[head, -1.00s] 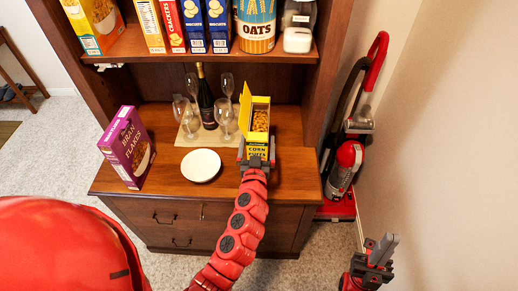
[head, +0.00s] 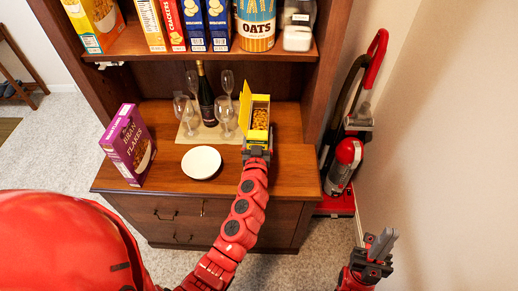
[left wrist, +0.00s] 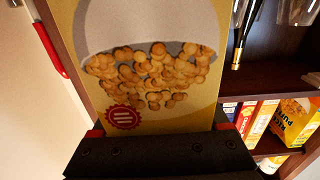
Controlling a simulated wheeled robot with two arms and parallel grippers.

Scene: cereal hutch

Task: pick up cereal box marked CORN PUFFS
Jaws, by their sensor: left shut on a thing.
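The yellow CORN PUFFS box (head: 260,102) is at the right of the hutch counter in the head view, its top open with a flap up and cereal showing inside. My left gripper (head: 257,151) is shut on its lower near part and hides the label. The wrist view shows the box's printed panel (left wrist: 150,75) between the jaws (left wrist: 160,138), with a bowl picture and a red badge. Its underside is hidden, so I cannot tell whether it touches the counter. My right gripper (head: 379,244) is low at the right, away from everything; its jaw opening is unclear.
Several wine glasses (head: 228,118) and a dark bottle (head: 206,100) stand just left of the box. A white plate (head: 201,162) and a purple BRAN FLAKES box (head: 128,146) are further left. A loaded shelf (head: 170,47) overhangs behind; a red vacuum (head: 347,155) stands right.

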